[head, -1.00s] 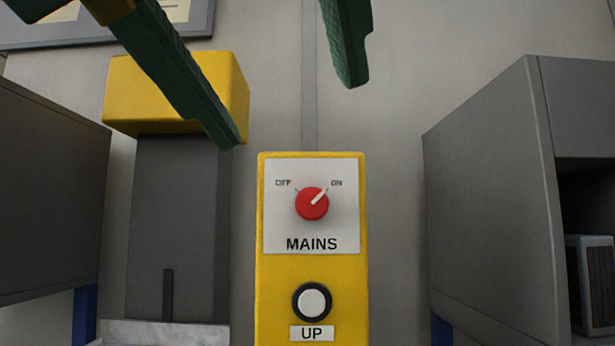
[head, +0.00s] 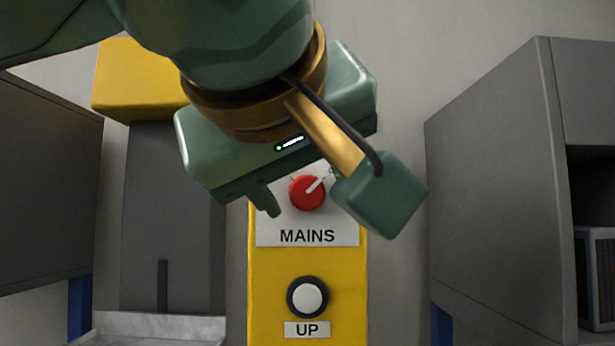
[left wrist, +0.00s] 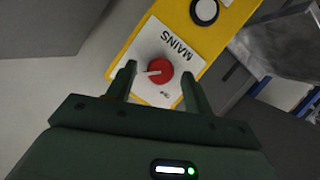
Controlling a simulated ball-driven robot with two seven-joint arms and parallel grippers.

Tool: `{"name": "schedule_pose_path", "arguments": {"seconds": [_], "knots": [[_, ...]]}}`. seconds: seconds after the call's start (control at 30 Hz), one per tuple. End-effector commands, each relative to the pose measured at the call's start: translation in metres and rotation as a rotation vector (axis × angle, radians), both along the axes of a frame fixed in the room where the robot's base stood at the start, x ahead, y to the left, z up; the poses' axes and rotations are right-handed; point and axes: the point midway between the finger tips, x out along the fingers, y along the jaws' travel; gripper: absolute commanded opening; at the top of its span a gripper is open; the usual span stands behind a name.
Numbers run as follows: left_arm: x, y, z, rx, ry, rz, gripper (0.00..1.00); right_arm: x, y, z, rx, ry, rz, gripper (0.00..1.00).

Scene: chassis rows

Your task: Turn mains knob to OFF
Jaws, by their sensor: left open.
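The red mains knob (head: 307,193) sits on the white MAINS plate (head: 306,237) of a yellow control box (head: 265,285). Its white pointer aims up and right, the side labelled ON in the earlier head view; the OFF label is now hidden behind my arm. My left gripper (head: 290,200) is in front of the box's top, its body covering the upper plate. In the left wrist view, the knob (left wrist: 159,71) appears between the two spread fingers of my left gripper (left wrist: 157,85), beyond their tips. The gripper is open and empty. My right gripper is out of view.
A white UP button (head: 308,298) with a black ring is below the knob. Grey cabinets stand left (head: 45,190) and right (head: 490,190). A yellow-topped dark grey unit (head: 170,220) stands behind left.

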Motion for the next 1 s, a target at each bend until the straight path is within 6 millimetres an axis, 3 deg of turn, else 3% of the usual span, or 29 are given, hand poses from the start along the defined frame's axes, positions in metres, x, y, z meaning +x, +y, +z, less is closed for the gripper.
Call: {"name": "schedule_pose_path", "arguments": {"seconds": [0.2, 0.37, 0.4, 0.57, 1.0], "knots": [[0.010, -0.002, -0.004, 0.000, 0.000, 0.000, 0.52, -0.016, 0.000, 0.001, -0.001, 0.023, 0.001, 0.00], [0.010, -0.002, -0.004, 0.000, 0.000, 0.000, 0.52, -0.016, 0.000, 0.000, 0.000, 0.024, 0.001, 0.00], [0.010, -0.002, -0.004, 0.000, 0.000, 0.000, 0.49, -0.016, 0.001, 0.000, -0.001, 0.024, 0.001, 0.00], [0.009, -0.002, -0.004, 0.000, 0.000, 0.000, 0.07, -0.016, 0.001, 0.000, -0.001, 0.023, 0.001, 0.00], [0.010, -0.001, -0.006, -0.074, -0.001, 0.001, 0.07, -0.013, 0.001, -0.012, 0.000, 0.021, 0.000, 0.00]]}}
